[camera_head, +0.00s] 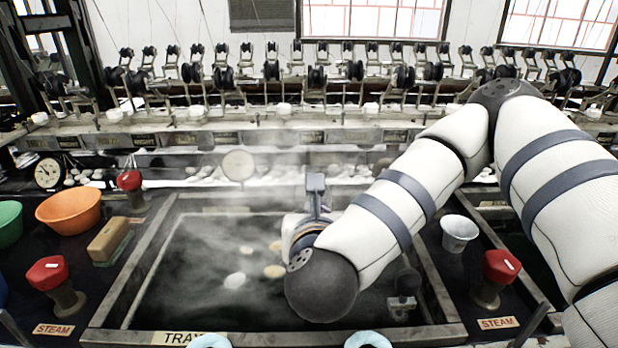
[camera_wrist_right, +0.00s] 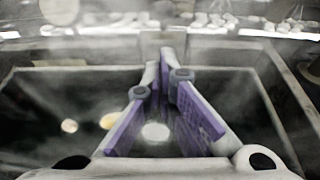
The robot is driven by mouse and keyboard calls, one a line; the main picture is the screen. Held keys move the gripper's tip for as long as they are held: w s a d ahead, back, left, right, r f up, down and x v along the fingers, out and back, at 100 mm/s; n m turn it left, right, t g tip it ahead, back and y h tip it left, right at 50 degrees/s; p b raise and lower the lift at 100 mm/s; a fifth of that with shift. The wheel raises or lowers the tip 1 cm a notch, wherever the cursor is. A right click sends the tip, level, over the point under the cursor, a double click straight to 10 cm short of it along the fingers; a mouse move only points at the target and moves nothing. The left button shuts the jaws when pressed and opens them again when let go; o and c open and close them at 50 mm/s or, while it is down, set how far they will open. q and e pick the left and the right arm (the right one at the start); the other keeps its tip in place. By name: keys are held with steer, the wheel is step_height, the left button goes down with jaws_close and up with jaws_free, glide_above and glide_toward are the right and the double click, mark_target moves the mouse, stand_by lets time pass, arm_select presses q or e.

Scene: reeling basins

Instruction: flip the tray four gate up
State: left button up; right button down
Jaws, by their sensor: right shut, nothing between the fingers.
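A dark water basin (camera_head: 190,265) fills the middle of the head view, with a "TRAY" label (camera_head: 178,338) on its front rim; the rest of that label is hidden or cut off. A round pale disc (camera_head: 238,165) stands at the basin's back edge, left of my gripper, and may be a gate; I cannot tell which one is tray four's. My right gripper (camera_head: 316,180) reaches over the basin toward its back rim. Its purple-sided fingers (camera_wrist_right: 165,62) are shut and empty in the wrist view. The gripper and forearm hide part of the back rim. My left gripper is not in view.
Steam drifts over the basin, where several pale cocoons (camera_head: 235,280) float. Red-topped steam valves (camera_head: 48,272) (camera_head: 500,267) flank it. An orange bowl (camera_head: 70,210), a tan block (camera_head: 110,240) and a white cup (camera_head: 459,233) stand beside it. A reel rack (camera_head: 300,75) runs behind.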

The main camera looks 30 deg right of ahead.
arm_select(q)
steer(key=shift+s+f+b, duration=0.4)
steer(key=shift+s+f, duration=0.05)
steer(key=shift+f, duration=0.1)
arm_select(e)
steer(key=x, duration=1)
steer(key=shift+r, duration=0.2)
steer(key=shift+w, duration=0.15)
